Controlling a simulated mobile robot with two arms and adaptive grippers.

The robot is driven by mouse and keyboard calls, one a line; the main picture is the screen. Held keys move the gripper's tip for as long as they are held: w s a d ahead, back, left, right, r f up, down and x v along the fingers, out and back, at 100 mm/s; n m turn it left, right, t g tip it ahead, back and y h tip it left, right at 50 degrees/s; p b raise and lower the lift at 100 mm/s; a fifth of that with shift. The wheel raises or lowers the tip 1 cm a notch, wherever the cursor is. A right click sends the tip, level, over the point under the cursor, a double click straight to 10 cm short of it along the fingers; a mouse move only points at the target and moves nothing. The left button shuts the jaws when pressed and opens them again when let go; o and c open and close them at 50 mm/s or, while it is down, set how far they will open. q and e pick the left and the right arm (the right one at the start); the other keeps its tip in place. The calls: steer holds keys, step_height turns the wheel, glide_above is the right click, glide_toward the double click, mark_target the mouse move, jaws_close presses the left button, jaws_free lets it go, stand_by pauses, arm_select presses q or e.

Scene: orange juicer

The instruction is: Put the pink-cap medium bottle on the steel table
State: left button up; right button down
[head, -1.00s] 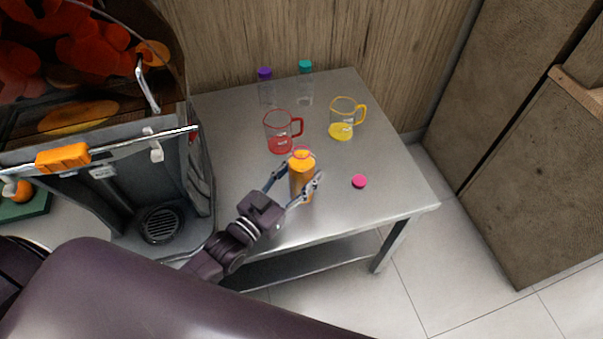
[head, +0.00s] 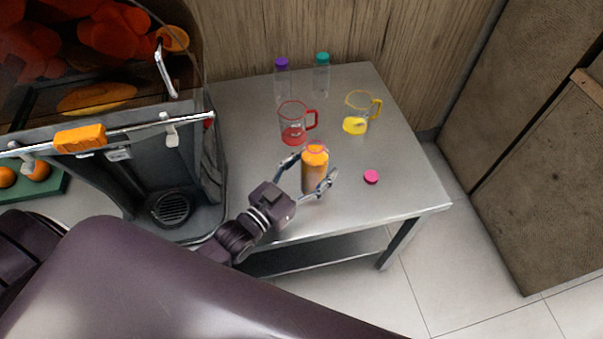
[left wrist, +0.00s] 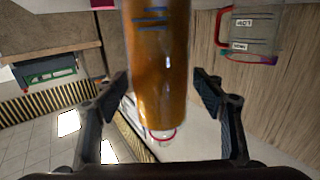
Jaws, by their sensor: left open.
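The bottle (head: 314,172), filled with orange juice and with a pink ring at its open-looking top, stands upright near the front edge of the steel table (head: 235,125). A pink cap (head: 371,176) lies on the table to its right. My left gripper (head: 307,178) is open, with one finger on each side of the bottle. In the left wrist view the orange bottle (left wrist: 160,60) hangs between the open fingers (left wrist: 160,100), with gaps visible on both sides. My right gripper is not in view.
A red-handled jug (head: 292,128) and a yellow-handled jug (head: 356,118) stand behind the bottle. Purple-capped (head: 282,80) and teal-capped (head: 322,75) clear bottles stand at the back. The juicer (head: 115,150) is on the left. The table's right front is clear.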

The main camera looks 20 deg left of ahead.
arm_select(q)
steer(key=v, duration=1.2)
steer(key=shift+b, duration=0.35)
